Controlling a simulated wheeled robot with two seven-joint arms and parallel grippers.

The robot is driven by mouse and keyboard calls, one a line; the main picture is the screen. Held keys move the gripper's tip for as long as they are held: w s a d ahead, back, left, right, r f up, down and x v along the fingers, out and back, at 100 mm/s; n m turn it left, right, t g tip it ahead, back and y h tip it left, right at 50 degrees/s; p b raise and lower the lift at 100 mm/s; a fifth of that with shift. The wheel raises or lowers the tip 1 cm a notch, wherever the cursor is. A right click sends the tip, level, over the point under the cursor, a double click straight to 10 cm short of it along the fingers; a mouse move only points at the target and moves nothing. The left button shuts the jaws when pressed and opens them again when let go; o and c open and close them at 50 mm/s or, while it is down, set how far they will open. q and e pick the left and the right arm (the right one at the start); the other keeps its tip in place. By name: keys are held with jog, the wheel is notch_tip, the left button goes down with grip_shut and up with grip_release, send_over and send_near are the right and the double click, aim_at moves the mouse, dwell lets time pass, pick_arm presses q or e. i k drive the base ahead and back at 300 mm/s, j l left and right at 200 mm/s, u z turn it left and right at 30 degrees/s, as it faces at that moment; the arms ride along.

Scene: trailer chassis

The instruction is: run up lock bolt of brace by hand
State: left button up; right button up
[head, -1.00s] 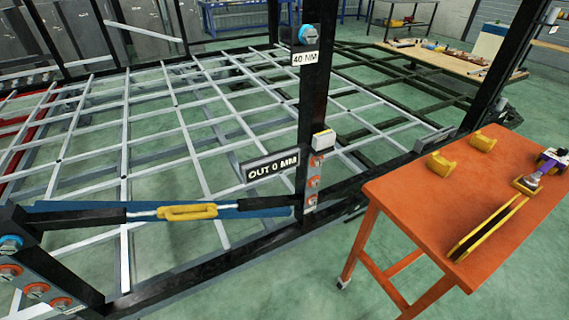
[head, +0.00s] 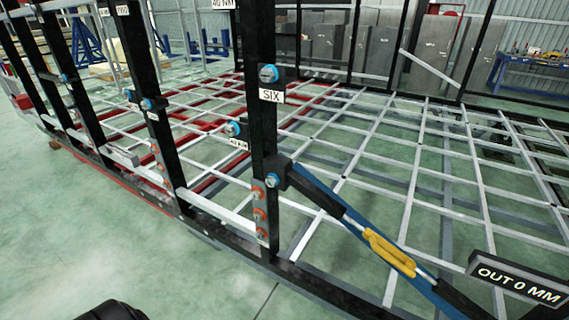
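The brace (head: 325,195) is a black tube with a yellow turnbuckle (head: 388,252) in its middle and a blue bar behind it. It slopes from a bracket on the black post (head: 263,130) down to the lower right edge in the head view. A blue-headed bolt (head: 271,180) sits at its bracket on the post; I cannot tell if this is the lock bolt. Another blue-headed bolt (head: 268,74) sits higher, above a "SIX" label (head: 271,96). A sign (head: 517,280) reads "OUT 0 MM".
Several orange-ringed bolts (head: 259,214) run down the post below the bracket. More black posts with blue bolts (head: 147,103) stand to the left. The chassis rail (head: 300,278) runs along the front.

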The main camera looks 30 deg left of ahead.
aim_at(272, 180)
jog(key=i+j+u, duration=0.1)
jog(key=u, duration=1)
jog(key=i+j, duration=0.05)
jog(key=j, duration=0.05)
